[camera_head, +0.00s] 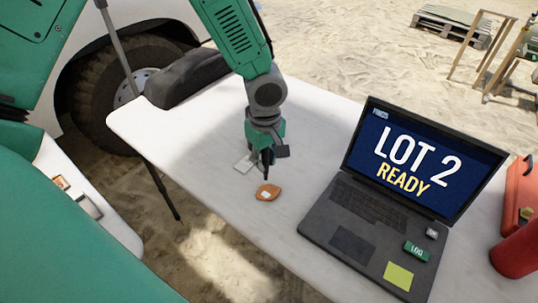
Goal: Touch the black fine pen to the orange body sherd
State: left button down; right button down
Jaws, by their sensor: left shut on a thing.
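The orange body sherd (268,192) lies on the white table near its front edge, left of the laptop. A small pale patch shows on it. My left gripper (267,160) points down just above and behind the sherd, shut on the black fine pen (266,169). The pen is a thin dark shape hanging below the fingers, hard to tell apart from them. Its lower end is close to the sherd's upper edge; I cannot tell whether they touch. My right gripper is not in view.
An open laptop (353,245) reading "LOT 2 READY" stands at the right, with a yellow note (398,276) and green tag (416,251). A red cylinder (516,252) and orange case (521,195) are far right.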

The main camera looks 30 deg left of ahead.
aim_at(265, 172)
pick_arm(q)
jog(key=shift+f+b, duration=2.35)
jog(key=shift+f, duration=0.55)
jog(key=shift+f+b, duration=0.4)
jog(key=shift+f, duration=0.2)
jog(key=shift+r, duration=0.1)
jog(key=shift+r+p, duration=3.6)
jog(key=shift+r, duration=0.35)
